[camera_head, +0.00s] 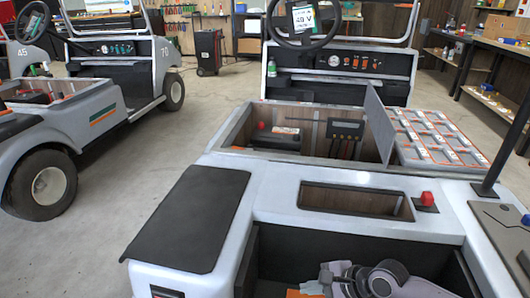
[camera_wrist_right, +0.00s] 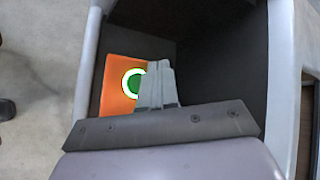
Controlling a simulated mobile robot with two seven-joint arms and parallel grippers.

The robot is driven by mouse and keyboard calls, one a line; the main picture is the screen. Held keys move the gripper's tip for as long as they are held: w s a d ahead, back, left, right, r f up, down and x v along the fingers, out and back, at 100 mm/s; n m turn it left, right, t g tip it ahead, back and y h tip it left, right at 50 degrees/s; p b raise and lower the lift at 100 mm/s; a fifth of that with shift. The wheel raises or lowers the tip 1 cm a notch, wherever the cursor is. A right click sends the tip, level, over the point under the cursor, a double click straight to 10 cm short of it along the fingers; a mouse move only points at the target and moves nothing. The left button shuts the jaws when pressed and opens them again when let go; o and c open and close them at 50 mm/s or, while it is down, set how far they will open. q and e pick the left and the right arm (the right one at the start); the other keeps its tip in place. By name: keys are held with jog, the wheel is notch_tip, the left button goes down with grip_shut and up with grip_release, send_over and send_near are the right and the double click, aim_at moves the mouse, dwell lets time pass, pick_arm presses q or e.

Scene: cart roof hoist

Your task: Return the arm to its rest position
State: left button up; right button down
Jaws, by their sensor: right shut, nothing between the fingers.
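My right arm (camera_head: 385,281) reaches in from the bottom right, low over the dark open bin at the near end of the cart (camera_head: 285,185). My right gripper (camera_head: 328,278) is shut and holds nothing. In the right wrist view its fingers (camera_wrist_right: 159,66) are together, pointing into the dark bin. Below them an orange panel (camera_wrist_right: 120,78) with a green and white ring (camera_wrist_right: 133,83) lies in the bin, partly hidden by the fingers. My left gripper is not in the head view.
The cart has an open compartment with a black battery (camera_head: 280,137), a raised lid (camera_head: 378,124) and a sectioned tray (camera_head: 440,138). A red knob (camera_head: 427,198) and a dark post (camera_head: 505,140) stand at right. Another cart (camera_head: 60,130) stands left, with clear floor between.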

jog(key=s+a+r+m+t+y, duration=0.25)
jog(key=a+r+m+t, duration=0.2)
jog(key=m, duration=0.65)
jog(key=s+a+r+m+t+y, duration=0.25)
jog(key=r+m, duration=0.25)
jog(key=m, duration=0.5)
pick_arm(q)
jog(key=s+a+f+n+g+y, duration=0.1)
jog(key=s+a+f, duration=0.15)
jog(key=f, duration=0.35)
pick_arm(e)
jog(key=s+d+f+m+g+h, duration=0.1)
jog(key=s+d+f+m+h, duration=0.45)
jog(key=m, duration=1.05)
jog(key=s+d+f+m+g+h, duration=0.1)
jog(key=s+d+f+m+h, duration=0.4)
jog(key=m, duration=1.2)
pick_arm(q)
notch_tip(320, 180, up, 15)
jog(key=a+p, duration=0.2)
jog(key=p, duration=1.7)
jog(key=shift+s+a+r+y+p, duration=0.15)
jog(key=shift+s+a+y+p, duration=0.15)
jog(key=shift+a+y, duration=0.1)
pick_arm(e)
notch_tip(320, 180, up, 15)
jog(key=s+d, duration=0.1)
jog(key=d, duration=0.1)
jog(key=shift+d+f, duration=0.15)
jog(key=shift+d, duration=0.1)
